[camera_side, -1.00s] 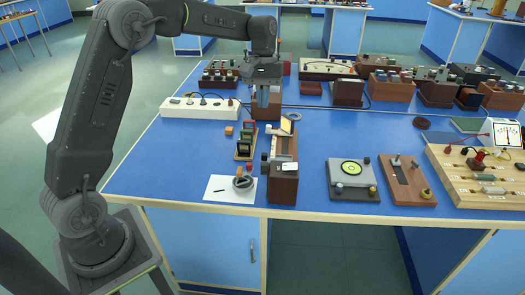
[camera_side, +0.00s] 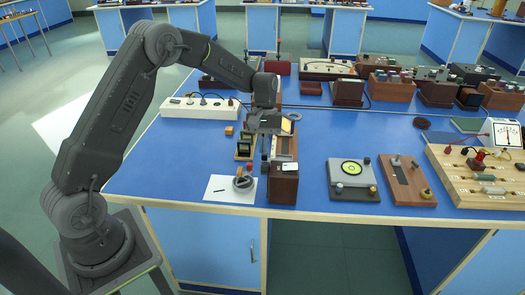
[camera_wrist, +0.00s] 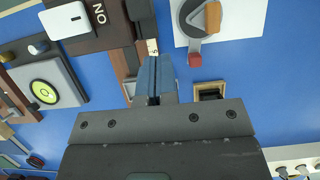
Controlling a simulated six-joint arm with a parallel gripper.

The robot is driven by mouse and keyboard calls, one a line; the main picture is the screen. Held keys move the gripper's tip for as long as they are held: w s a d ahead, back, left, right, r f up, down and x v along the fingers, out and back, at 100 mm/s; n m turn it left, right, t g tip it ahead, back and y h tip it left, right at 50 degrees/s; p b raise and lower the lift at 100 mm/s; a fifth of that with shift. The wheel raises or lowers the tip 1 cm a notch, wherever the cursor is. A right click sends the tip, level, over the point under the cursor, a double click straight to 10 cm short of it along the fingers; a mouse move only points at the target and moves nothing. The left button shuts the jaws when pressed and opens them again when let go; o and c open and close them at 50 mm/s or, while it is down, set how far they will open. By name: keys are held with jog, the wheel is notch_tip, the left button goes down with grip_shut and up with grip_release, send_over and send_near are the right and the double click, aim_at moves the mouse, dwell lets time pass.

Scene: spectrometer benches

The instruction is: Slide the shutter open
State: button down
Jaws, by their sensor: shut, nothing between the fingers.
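A dark brown box (camera_side: 284,186) with a white plate on top stands at the front edge of the bench, with a wooden rail behind it. In the wrist view the box (camera_wrist: 100,25) is at upper left, with white lettering on its face. A dark grey block (camera_wrist: 138,12) sits beside it, with a small cream marked tag (camera_wrist: 152,47) below. I cannot tell which part is the shutter. My gripper (camera_side: 265,156) points down behind the box. In the wrist view its blue fingers (camera_wrist: 153,68) are together, empty, close to the tag; contact is unclear.
A white sheet (camera_side: 230,189) with a round grey piece lies left of the box. A grey plate with a yellow-green disc (camera_side: 352,172) is right. A white power strip (camera_side: 200,107) lies behind left.

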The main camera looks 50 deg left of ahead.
aim_at(262, 163)
jog(key=shift+s+d+r, duration=0.1)
jog(key=shift+s+d, duration=0.9)
jog(key=shift+d, duration=0.05)
jog(key=shift+s+d, duration=1.2)
jog(key=shift+w+a, duration=0.1)
